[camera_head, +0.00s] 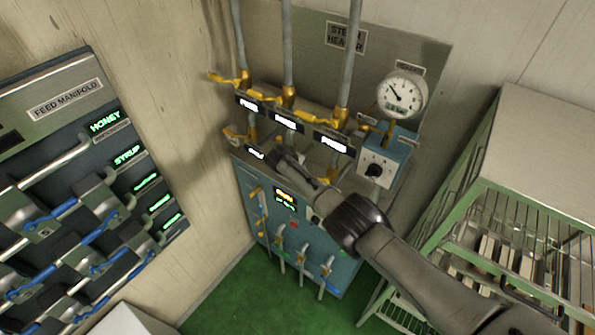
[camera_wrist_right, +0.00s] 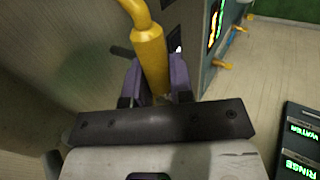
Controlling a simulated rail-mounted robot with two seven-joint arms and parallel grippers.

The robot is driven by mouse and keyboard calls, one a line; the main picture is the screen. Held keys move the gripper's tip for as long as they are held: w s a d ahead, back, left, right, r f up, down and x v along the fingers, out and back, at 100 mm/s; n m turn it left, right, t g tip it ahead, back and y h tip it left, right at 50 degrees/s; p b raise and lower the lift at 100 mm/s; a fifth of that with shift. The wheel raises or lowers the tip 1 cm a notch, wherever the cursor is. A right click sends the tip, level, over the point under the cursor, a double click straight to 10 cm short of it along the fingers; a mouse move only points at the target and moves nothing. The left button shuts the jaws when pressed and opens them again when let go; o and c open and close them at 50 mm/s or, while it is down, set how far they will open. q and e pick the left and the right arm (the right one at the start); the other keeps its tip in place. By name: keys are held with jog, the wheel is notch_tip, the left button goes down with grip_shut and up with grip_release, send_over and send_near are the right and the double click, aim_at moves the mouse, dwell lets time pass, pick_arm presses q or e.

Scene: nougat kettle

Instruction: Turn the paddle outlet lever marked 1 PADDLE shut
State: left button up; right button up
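The blue kettle cabinet (camera_head: 288,238) stands in the corner, with a row of levers low on its front and yellow valve levers above it. No marking reading 1 PADDLE is legible in the head view. My right gripper (camera_head: 281,157) reaches over the cabinet top at the lower yellow valves, and the arm hides part of that area. In the right wrist view, a yellow lever (camera_wrist_right: 150,55) lies between the purple fingers of the right gripper (camera_wrist_right: 156,88). The fingers appear to press against it from both sides. My left gripper is in neither view.
A feed manifold panel (camera_head: 75,130) with blue-handled levers hangs at the left. A pressure gauge (camera_head: 402,95) and a blue dial box (camera_head: 380,163) are right of the valves. A green rack (camera_head: 470,205) stands at the right. Green floor (camera_head: 235,300) is open in front.

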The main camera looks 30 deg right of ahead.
jog(key=o, duration=0.4)
jog(key=shift+f, duration=0.1)
jog(key=shift+o, duration=0.3)
jog(key=shift+a+r+p, duration=0.25)
jog(key=shift+r+p, duration=0.35)
jog(key=p+v, duration=0.2)
jog(key=v, duration=1)
jog(key=shift+s+a+r, duration=0.15)
jog(key=shift+a+r, duration=0.05)
jog(key=shift+a, duration=0.05)
